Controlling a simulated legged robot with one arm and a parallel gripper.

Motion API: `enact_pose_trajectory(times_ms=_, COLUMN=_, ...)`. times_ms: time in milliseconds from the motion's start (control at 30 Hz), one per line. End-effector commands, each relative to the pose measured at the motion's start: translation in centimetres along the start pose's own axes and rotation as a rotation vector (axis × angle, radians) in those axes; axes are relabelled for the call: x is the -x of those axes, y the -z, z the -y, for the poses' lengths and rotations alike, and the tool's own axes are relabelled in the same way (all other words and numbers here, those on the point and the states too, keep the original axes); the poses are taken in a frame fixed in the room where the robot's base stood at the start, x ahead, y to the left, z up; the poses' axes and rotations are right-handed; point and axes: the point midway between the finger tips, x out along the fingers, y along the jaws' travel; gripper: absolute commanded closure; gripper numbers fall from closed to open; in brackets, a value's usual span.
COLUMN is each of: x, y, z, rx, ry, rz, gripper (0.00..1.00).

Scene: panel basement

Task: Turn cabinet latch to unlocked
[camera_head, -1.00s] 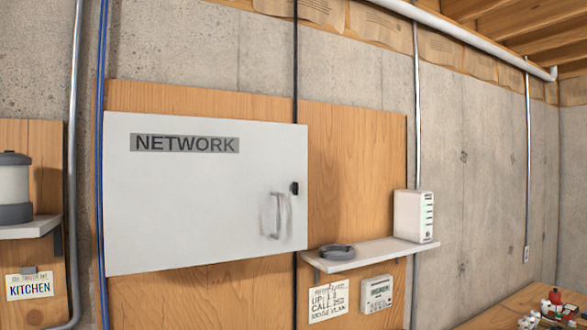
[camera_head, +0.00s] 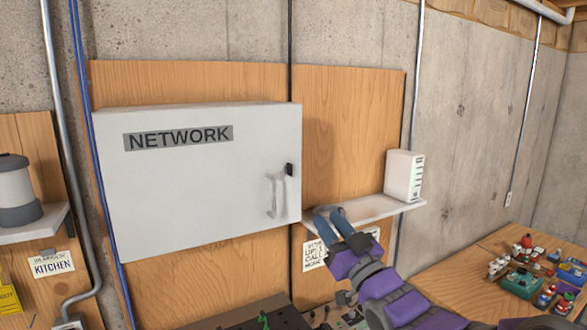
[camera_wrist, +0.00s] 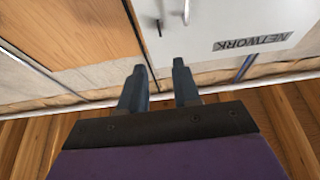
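The white cabinet (camera_head: 190,210) labelled NETWORK hangs on a wood panel with its door shut. Its small black latch (camera_head: 290,169) is at the door's right edge, just above and right of a pale vertical handle (camera_head: 275,195). The wrist view, turned upside down, shows the cabinet (camera_wrist: 230,20), the dark latch (camera_wrist: 159,27) and the handle (camera_wrist: 186,12) beyond my fingers. My gripper (camera_head: 330,214) is to the right of and below the latch in the head view, in front of the shelf, touching neither latch nor handle. Its two blue-grey fingers (camera_wrist: 159,68) are apart and empty.
A shelf (camera_head: 385,207) with a white router-like box (camera_head: 403,176) is right of the cabinet. My arm partly hides the shelf and the notes below it. A wooden table (camera_head: 465,268) with several small items stands at lower right. A blue cable (camera_head: 92,150) runs along the left.

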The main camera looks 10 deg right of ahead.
Motion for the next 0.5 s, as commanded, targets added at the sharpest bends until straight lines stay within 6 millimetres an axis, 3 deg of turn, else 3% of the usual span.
enact_pose_trajectory(times_ms=500, x=-7.2, y=-0.1, z=0.2, rx=0.000, ry=0.003, rz=0.003, gripper=0.68)
